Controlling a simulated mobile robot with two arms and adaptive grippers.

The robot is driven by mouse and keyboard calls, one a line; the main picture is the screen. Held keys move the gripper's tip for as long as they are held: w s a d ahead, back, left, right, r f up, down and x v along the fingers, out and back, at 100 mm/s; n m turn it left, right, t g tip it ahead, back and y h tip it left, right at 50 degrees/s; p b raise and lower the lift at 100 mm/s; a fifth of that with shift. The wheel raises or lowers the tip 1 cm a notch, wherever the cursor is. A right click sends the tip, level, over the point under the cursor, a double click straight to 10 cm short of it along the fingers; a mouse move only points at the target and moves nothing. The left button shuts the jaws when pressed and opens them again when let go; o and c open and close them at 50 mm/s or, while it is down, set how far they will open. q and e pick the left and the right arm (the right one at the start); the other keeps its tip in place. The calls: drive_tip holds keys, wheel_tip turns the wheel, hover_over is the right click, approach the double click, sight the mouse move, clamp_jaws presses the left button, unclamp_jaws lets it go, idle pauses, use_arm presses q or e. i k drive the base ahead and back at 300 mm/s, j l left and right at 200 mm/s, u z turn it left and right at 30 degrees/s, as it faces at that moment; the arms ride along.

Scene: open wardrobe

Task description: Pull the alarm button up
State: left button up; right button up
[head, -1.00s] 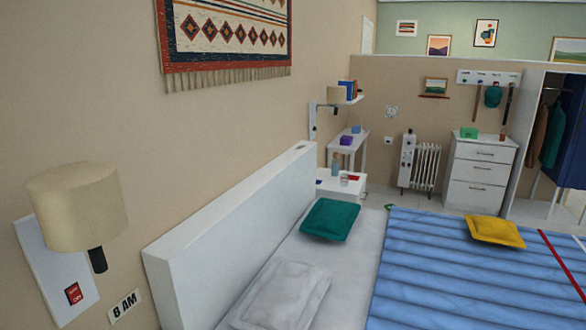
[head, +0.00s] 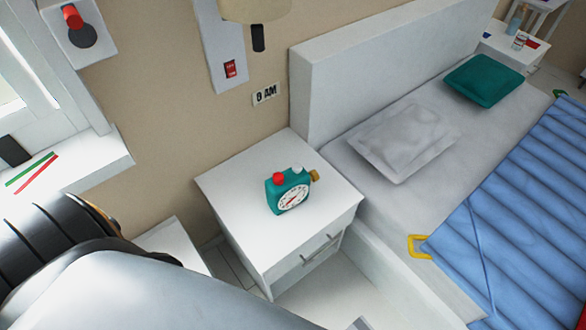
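A teal alarm clock (head: 274,200) stands on the white nightstand (head: 230,185) beside the bed, its round white dial (head: 293,198) facing the front. On top it has a red button (head: 279,177) at the left and a pale button (head: 298,169) behind the dial. A brass-coloured knob (head: 315,176) is at its right side. Which of these is the alarm button, and whether it is up or down, I cannot tell. Part of my own arm fills the lower left. Neither gripper is in view.
The bed's headboard (head: 390,45) rises right of the nightstand. A window sill (head: 75,165) is at left. The nightstand top around the clock is clear.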

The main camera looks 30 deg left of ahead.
sight(297, 167)
drive_tip(key=u, duration=0.95)
